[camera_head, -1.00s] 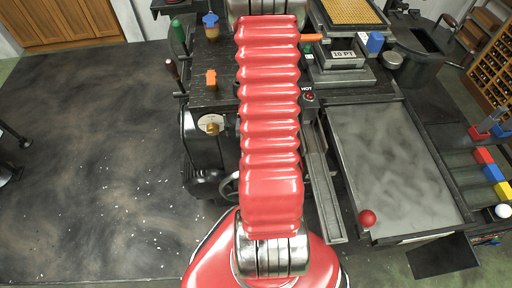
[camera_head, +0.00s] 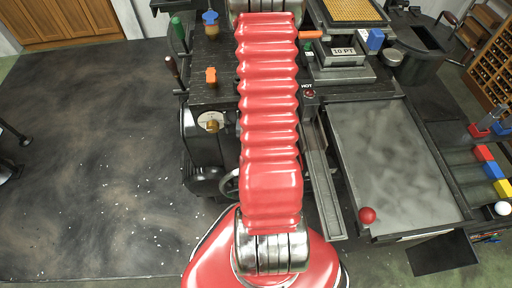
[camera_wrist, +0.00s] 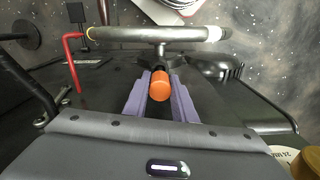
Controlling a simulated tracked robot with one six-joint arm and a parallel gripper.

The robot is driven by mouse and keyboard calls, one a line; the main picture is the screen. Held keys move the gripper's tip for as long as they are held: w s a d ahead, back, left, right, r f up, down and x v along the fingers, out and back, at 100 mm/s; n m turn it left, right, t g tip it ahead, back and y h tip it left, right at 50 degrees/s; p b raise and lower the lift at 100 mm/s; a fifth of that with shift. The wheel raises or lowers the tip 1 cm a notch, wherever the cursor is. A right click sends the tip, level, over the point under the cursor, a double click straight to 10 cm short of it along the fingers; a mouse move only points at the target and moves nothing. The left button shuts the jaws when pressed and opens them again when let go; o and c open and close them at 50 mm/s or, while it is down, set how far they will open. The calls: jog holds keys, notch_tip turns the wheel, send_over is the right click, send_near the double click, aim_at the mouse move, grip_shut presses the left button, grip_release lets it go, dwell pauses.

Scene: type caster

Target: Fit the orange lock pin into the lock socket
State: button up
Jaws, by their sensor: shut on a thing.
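My gripper (camera_wrist: 160,95) shows in the wrist view with its two purple fingers on either side of an orange cylinder, which I take to be the orange lock pin (camera_wrist: 159,86). The fingers are shut on it, and its round end faces the camera. In the head view my red arm hides the gripper and the held pin. I cannot make out the lock socket in either view. A separate orange piece (camera_head: 210,76) stands on the dark machine top in the head view.
A brass knob (camera_head: 212,123) is on the machine. A grey slab table (camera_head: 390,160) with a red ball (camera_head: 367,215) lies right. The left floor is mostly clear.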

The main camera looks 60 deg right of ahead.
jog(key=shift+f, duration=1.5)
jog(key=o, duration=1.2)
jog(key=shift+c, duration=0.2)
jog(key=shift+r, duration=0.1)
jog(key=shift+r, duration=6.8)
